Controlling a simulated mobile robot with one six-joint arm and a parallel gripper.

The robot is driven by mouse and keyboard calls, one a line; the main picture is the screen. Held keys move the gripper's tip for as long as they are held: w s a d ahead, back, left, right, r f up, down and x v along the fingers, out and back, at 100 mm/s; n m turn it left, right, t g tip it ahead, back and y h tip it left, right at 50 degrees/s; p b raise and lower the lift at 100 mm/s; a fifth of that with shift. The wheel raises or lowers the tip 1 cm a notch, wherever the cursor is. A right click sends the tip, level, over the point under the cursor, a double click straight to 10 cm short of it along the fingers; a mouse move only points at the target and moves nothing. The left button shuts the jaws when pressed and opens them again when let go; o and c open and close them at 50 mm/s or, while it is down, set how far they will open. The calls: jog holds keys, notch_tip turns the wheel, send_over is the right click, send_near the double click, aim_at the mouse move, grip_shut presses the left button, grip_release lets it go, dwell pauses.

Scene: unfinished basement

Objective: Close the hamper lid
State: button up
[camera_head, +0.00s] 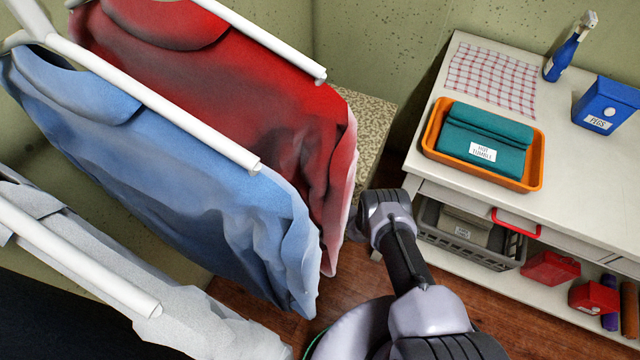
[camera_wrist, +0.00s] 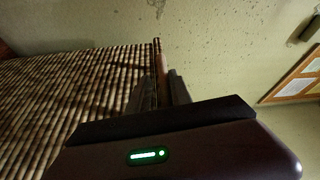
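In the wrist view a brown ribbed, woven-looking panel (camera_wrist: 75,85), which looks like part of the hamper, fills the left side and ends at an upright edge near the middle. My gripper (camera_wrist: 164,85) is at that edge, its two dark fingers a little apart. A narrow reddish-brown strip (camera_wrist: 162,72) shows between them; I cannot tell whether they press on it. In the head view a speckled light-tan surface (camera_head: 372,115) shows behind the red shirt; it may be the hamper. My arm covers the gripper there, and the lid's angle cannot be made out.
A rack with a red shirt (camera_head: 240,100), a blue shirt (camera_head: 190,190) and white cloth (camera_head: 200,315) fills the left, close to my arm. A white table (camera_head: 565,190) stands right, with an orange tray (camera_head: 533,178), spray bottle (camera_head: 563,55) and blue box (camera_head: 605,105). A grey basket (camera_head: 470,250) sits below.

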jog(key=p+v, duration=0.3)
jog(key=v, duration=1.4)
jog(key=shift+a+r, duration=0.1)
